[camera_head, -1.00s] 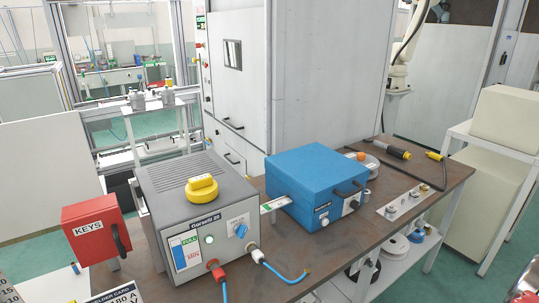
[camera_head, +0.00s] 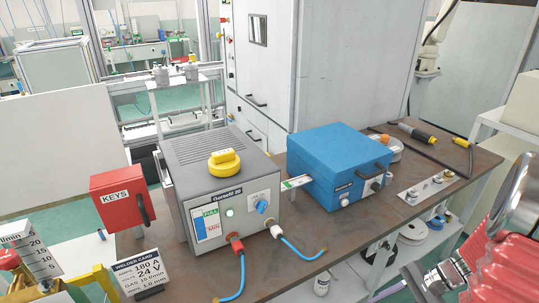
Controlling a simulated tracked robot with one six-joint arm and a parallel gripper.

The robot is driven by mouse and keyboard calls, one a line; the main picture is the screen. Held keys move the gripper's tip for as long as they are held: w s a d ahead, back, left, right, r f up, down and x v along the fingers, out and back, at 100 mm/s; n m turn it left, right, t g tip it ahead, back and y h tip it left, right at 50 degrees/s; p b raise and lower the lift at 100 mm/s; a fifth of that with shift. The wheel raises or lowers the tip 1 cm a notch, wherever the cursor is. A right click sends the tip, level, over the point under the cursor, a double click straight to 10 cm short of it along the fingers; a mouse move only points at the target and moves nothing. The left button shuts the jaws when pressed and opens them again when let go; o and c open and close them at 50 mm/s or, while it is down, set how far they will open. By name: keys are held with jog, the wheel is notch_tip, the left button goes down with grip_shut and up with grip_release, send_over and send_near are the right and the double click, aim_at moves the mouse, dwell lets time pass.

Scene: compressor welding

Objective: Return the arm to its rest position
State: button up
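Part of what looks like my arm, with a red ribbed cover (camera_head: 498,262) and grey metal pieces beside it, shows at the lower right corner of the head view. It is in front of the table's right side and apart from the things on the table. I cannot make out any gripper fingers, so whether my gripper is open or shut does not show.
A brown-topped table (camera_head: 330,232) holds a grey welding unit (camera_head: 218,178) with a yellow knob and blue cables, and a blue box (camera_head: 335,160). A red KEYS box (camera_head: 122,200) and a welder card (camera_head: 139,275) stand left. A tall white cabinet (camera_head: 320,60) stands behind.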

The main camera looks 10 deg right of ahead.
jog(key=s+a+r+n+t+h, duration=0.1)
jog(key=a+r+n+t+h, duration=0.1)
jog(key=a+r+n+h, duration=0.2)
jog(key=s+a+r+n+t+h, duration=0.1)
jog(key=s+a+r+n+h, duration=0.1)
jog(key=a+r+n, duration=0.8)
jog(key=shift+s+a+r+n+t+h, duration=0.35)
jog(key=shift+a+r+h, duration=0.55)
jog(key=shift+a+r, duration=3.55)
jog(key=shift+w+d+r, duration=0.1)
jog(key=shift+d+r, duration=0.75)
jog(key=shift+d, duration=0.05)
